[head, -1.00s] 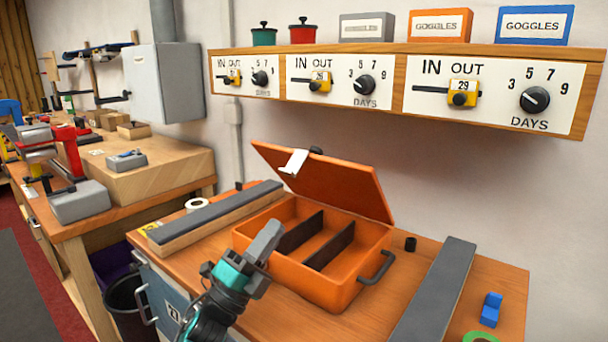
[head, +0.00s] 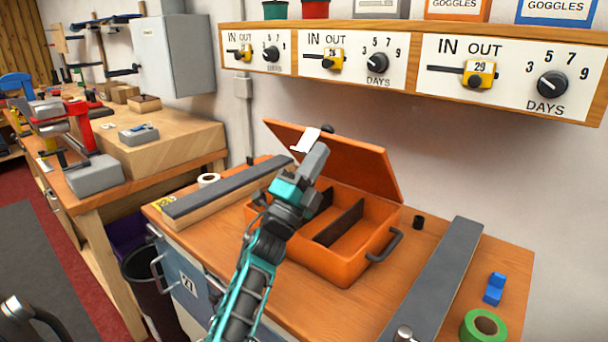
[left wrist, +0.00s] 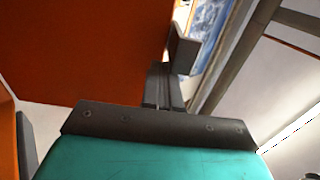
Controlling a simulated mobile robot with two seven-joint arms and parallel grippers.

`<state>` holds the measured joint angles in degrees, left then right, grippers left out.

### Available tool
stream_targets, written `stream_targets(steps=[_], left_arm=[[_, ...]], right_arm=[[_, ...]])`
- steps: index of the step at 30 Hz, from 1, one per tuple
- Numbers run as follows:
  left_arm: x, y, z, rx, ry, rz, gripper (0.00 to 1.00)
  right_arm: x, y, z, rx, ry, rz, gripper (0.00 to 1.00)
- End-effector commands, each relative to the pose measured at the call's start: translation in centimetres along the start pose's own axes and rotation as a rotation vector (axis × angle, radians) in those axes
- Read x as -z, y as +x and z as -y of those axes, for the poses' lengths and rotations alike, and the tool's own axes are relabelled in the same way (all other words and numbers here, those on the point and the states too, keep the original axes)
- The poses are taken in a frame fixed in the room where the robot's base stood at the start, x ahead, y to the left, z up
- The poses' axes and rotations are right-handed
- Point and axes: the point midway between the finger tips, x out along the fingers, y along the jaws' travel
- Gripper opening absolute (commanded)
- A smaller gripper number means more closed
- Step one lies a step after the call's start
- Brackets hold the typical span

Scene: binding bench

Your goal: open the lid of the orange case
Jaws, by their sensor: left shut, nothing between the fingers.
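The orange case (head: 345,272) sits on the wooden bench, with dark dividers (head: 340,224) inside. Its lid (head: 350,165) stands raised, hinged at the back and leaning back. My left gripper (head: 314,158) is shut and empty, in front of the lid's left part just below the tab. It hides part of the case's left side; I cannot tell whether it touches the lid. In the left wrist view, the orange lid (left wrist: 80,55) fills the left beside the closed fingers (left wrist: 170,85).
A dark-topped bar (head: 225,187) lies left of the case and another (head: 435,280) lies right. A green tape roll (head: 485,327), a blue block (head: 494,288) and a small black cylinder (head: 418,222) are on the right. The control shelf (head: 400,35) hangs above.

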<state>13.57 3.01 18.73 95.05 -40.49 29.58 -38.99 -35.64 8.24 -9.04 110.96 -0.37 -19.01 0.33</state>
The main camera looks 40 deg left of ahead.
Motion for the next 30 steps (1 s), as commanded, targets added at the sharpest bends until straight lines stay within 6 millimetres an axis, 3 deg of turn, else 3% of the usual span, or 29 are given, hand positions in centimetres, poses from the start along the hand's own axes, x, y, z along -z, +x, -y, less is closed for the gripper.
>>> stream_targets(steps=[4,17,30], left_arm=[[0.0,1.1,0.0,-0.001,0.001,0.000,0.00],[0.0,1.5,0.0,0.000,0.001,0.000,0.00],[-0.1,9.5,-0.3,0.003,0.002,-0.001,0.00]], right_arm=[[0.1,-0.2,0.1,0.002,0.000,0.002,0.43],[0.2,-0.3,0.3,0.006,0.001,0.004,0.43],[-0.5,0.2,0.3,0.006,0.001,0.003,0.43]])
